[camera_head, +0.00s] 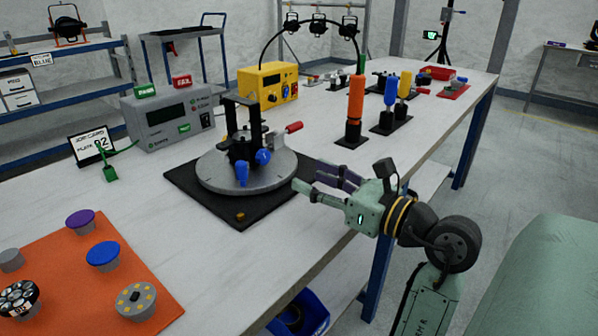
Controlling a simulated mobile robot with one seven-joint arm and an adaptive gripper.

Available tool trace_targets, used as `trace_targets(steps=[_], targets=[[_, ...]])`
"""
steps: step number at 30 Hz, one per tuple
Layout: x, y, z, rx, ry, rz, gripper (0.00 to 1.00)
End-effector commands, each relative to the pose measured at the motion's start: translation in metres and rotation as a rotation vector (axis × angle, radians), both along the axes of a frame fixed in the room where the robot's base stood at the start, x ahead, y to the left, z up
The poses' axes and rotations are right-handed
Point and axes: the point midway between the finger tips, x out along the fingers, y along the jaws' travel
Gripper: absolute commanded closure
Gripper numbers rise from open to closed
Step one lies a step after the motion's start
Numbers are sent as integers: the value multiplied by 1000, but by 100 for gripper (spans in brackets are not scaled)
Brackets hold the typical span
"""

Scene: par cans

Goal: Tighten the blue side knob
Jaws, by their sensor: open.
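The blue side knob (263,157) sits on the right side of a black fixture (241,140). The fixture stands upright on a round grey turntable (216,183) on a black mat (236,215). A second blue part (242,173), longer and handle-like, hangs at the fixture's front. A red-tipped lever (293,127) sticks out to the right. Which blue part turns is not clear from this view. My gripper (316,182) is open and empty, to the right of the turntable and apart from the knob, with its fingers pointing left.
A grey meter box (170,118) and a yellow unit (268,86) stand behind the fixture. Upright drivers, one orange (355,100), stand on black bases behind my gripper. An orange mat (75,262) with several round caps lies front left. The bench is clear between the mats.

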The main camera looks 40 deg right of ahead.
Motion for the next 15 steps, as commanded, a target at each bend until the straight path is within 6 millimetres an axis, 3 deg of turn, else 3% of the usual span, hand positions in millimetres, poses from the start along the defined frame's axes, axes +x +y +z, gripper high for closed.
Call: trace_targets(steps=[12, 15], targets=[[-6, 0, 0, -4, 0, 0, 54], [-3, 1, 1, -78, -6, 3, 54]])
